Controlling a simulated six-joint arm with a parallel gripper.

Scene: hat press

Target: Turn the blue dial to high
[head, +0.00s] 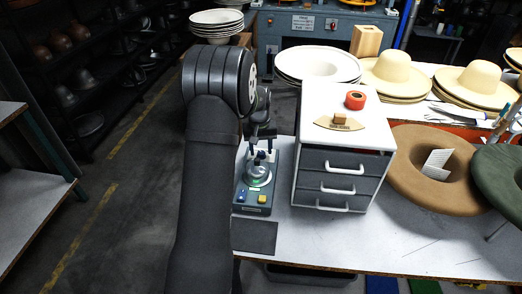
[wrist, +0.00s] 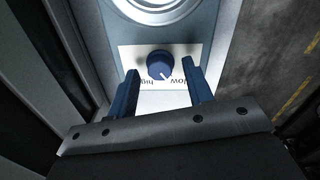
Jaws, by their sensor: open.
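The blue dial (wrist: 160,65) is round and sits on a white label plate (wrist: 126,55) in the wrist view. A small pale mark on the dial's lower edge points downward and slightly right. The upside-down word "low" shows at the lower right and "high" at the lower left. My gripper (wrist: 163,80) is open, with one blue finger on each side of the dial's near edge. I cannot tell whether either finger touches it. In the head view my gripper (head: 260,140) is over the far part of the grey control box (head: 250,197), partly hiding the dial.
A white drawer cabinet (head: 318,110) stands close on the right. A brown hat (head: 408,170) lies beyond it. A dark mat (head: 255,237) lies in front of the box.

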